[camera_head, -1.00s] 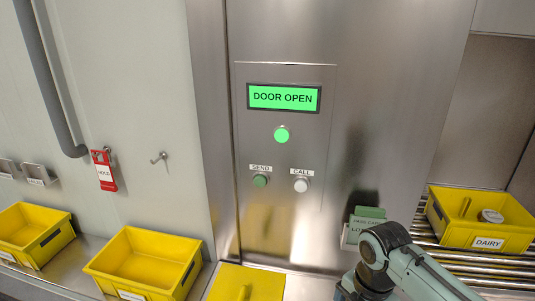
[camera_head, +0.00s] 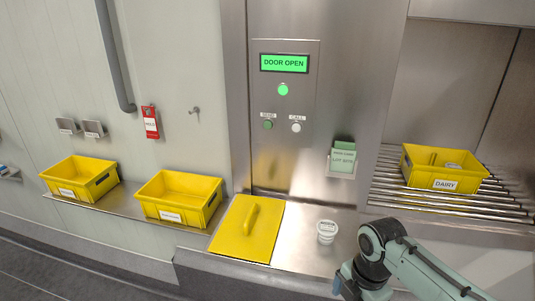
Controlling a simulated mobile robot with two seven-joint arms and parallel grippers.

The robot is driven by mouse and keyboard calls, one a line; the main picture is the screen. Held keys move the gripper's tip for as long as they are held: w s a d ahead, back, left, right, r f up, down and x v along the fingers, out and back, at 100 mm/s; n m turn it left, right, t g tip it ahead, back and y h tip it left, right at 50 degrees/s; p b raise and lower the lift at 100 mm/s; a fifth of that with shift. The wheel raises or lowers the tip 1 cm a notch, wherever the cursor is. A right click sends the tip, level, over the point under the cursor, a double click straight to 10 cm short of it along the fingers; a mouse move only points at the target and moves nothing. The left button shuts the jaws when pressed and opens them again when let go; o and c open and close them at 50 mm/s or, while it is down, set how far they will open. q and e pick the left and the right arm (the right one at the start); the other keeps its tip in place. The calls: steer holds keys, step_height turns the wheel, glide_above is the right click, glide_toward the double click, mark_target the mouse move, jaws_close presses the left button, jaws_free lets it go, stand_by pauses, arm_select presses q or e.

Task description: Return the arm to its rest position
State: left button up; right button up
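My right arm comes in from the lower right, its wrist bent down at the bottom edge. Its gripper (camera_head: 340,291) shows only in part there, and its fingers are cut off by the frame. My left arm and gripper are not in view. The arm stands in front of the counter, right of a white tub (camera_head: 327,231) and below a yellow crate labelled DAIRY (camera_head: 444,184). That crate sits on the rollers (camera_head: 388,193) with a round item inside.
A yellow lid with a handle (camera_head: 231,240) lies on the counter. Two yellow crates (camera_head: 66,190) (camera_head: 168,206) stand left of it. The panel display (camera_head: 284,63) reads DOOR OPEN. A green card (camera_head: 343,157) sits in a wall holder, and a red tag (camera_head: 150,122) hangs on the wall.

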steer(key=a+f+m+g+y, duration=0.15)
steer(key=f+m, duration=0.35)
steer(key=f, duration=0.7)
steer(key=a+f+m+y, duration=0.1)
steer(key=a+f+m, duration=0.25)
steer(key=f, duration=0.85)
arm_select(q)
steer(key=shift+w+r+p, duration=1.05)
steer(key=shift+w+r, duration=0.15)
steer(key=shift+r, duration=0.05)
arm_select(e)
steer(key=s+a+f+m, duration=0.1)
steer(key=s+f+m, duration=1.7)
steer(key=s, duration=0.2)
steer(key=shift+s+f+m+y, duration=0.15)
steer(key=shift+s+m+y, duration=0.1)
steer(key=shift+m+y, duration=0.1)
